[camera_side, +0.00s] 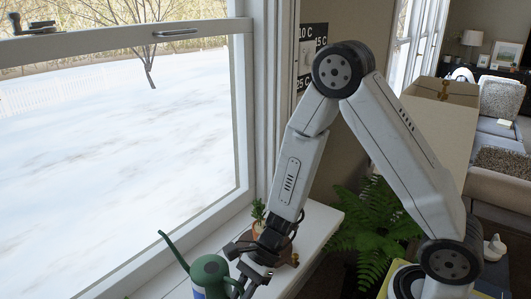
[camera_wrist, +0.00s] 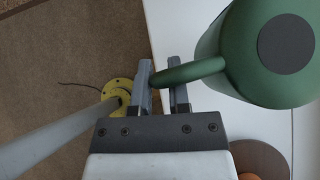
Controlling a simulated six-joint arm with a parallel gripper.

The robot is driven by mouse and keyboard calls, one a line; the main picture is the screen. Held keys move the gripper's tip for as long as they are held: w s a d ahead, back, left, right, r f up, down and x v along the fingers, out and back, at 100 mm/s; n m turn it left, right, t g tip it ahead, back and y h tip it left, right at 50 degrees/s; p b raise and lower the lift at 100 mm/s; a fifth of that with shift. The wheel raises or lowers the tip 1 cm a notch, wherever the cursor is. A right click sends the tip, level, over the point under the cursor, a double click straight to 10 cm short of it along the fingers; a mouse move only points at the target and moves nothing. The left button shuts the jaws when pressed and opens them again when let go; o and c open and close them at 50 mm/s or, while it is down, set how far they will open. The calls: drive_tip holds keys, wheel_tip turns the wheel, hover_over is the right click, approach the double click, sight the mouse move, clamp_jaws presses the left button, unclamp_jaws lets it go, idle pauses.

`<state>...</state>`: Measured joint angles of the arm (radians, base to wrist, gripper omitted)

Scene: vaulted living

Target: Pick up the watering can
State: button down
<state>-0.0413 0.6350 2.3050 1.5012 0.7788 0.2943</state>
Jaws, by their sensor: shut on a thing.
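The green watering can (camera_side: 209,270) is at the bottom of the side view, cut off by the frame edge, with its long thin spout (camera_side: 173,248) pointing up and left. In the wrist view the can's green body (camera_wrist: 270,50) fills the upper right, with a dark grey round patch on it. My gripper (camera_side: 247,262) is at the can's right side. In the wrist view my gripper's fingers (camera_wrist: 162,82) are shut on the can's green handle (camera_wrist: 195,71). I cannot tell whether the can touches the sill.
The white windowsill (camera_side: 318,222) runs beside the window. A small potted plant (camera_side: 258,212) stands on it, close behind my gripper. A fern (camera_side: 370,228) is to the right of the sill. In the wrist view a grey pole (camera_wrist: 55,143) and yellow disc (camera_wrist: 117,85) are at left.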

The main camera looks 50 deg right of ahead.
sight(241, 286)
drive_tip(key=shift+r, duration=2.15)
drive_tip(key=shift+r, duration=0.1)
